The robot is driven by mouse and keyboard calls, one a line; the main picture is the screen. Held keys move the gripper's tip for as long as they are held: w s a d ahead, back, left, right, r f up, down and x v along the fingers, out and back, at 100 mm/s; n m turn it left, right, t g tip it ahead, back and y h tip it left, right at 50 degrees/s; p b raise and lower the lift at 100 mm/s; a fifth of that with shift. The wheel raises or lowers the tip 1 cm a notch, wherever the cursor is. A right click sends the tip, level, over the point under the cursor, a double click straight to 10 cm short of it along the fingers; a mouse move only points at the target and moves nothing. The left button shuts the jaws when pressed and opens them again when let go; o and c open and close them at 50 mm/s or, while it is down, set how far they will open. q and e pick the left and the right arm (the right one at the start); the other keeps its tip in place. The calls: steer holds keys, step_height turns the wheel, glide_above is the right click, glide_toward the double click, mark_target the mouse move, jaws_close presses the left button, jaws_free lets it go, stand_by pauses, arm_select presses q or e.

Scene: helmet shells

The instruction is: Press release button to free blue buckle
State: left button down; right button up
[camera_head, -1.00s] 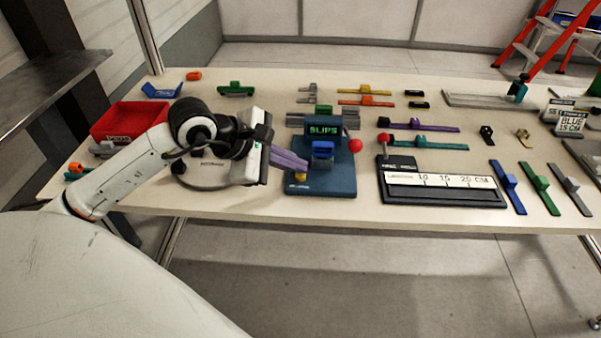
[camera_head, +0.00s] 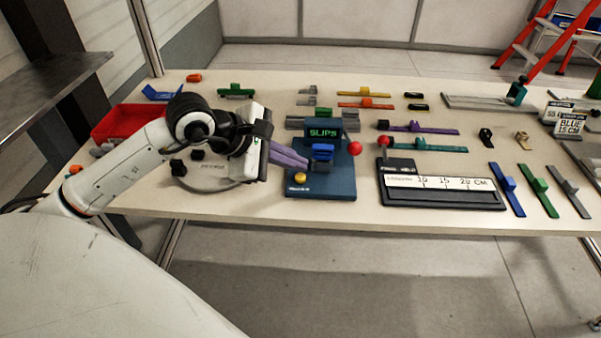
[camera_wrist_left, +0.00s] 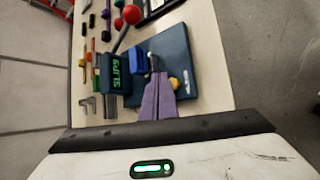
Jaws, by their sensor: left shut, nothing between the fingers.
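The blue buckle (camera_head: 323,150) sits at the middle of a dark blue test stand (camera_head: 335,187), below a display reading SLIPS. A yellow button (camera_head: 300,178), likely the release button, is at the stand's front left. My left gripper (camera_head: 306,163) is shut and empty, its purple fingers reaching in from the left. Its tips are above and behind the button in the picture and just left of the buckle. In the left wrist view, the fingertips (camera_wrist_left: 158,76) lie between the buckle (camera_wrist_left: 139,63) and the yellow button (camera_wrist_left: 175,84). Contact cannot be told. My right gripper is out of view.
A red ball knob (camera_head: 354,149) stands at the stand's right. A measuring board (camera_head: 440,199) lies farther right. A red bin (camera_head: 112,121) and a round grey base (camera_head: 200,180) are at the left. Several coloured straps lie behind and at the right.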

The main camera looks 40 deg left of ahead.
mark_target(295, 183)
arm_select(q)
step_height(295, 183, up, 5)
steer(key=p, duration=0.2)
steer(key=shift+p, duration=0.3)
stand_by(1.0)
